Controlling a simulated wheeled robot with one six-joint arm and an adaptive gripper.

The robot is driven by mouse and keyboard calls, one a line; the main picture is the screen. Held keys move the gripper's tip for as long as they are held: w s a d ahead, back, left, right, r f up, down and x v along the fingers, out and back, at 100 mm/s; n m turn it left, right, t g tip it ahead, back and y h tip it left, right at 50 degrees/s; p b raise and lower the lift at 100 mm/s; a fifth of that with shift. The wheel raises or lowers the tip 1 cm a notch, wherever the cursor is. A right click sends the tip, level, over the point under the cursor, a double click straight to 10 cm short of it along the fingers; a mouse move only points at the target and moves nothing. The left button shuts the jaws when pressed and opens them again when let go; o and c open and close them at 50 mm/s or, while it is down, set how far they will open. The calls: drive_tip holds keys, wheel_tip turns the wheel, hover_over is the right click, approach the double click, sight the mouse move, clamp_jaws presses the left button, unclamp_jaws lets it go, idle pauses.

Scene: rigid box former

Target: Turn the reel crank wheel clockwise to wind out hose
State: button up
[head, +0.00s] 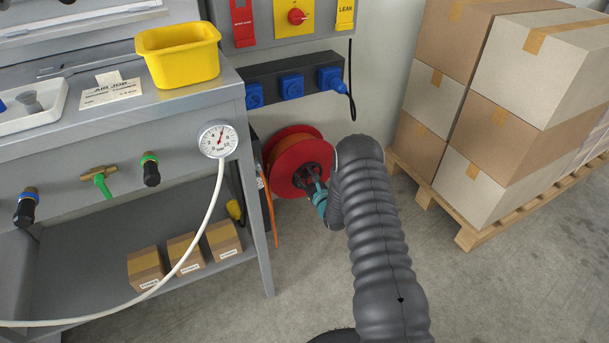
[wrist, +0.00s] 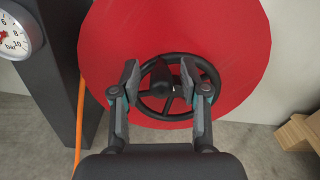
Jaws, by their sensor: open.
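The hose reel (head: 297,150) has a red disc flange and orange hose wound behind it, low on the wall right of the bench. In the wrist view its red disc (wrist: 105,45) fills the middle. The black crank wheel (wrist: 150,105), with spokes and a dark knob (wrist: 161,76), sits on the disc's front. My gripper (wrist: 168,80) is open, with a finger on each side of the knob. I cannot tell whether the fingers touch the wheel. In the head view my gripper (head: 315,187) is at the reel's front and my arm hides part of the wheel.
A grey bench leg (head: 260,215) stands close left of the reel, with orange hose (head: 272,215) hanging beside it. A pressure gauge (head: 218,139) sits on the bench edge. Blue sockets (head: 291,86) are above the reel. Stacked boxes on a pallet (head: 470,236) stand right. Floor between is clear.

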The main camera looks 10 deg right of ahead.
drive_tip(key=v, duration=1.1)
drive_tip(key=shift+d+r, duration=0.1)
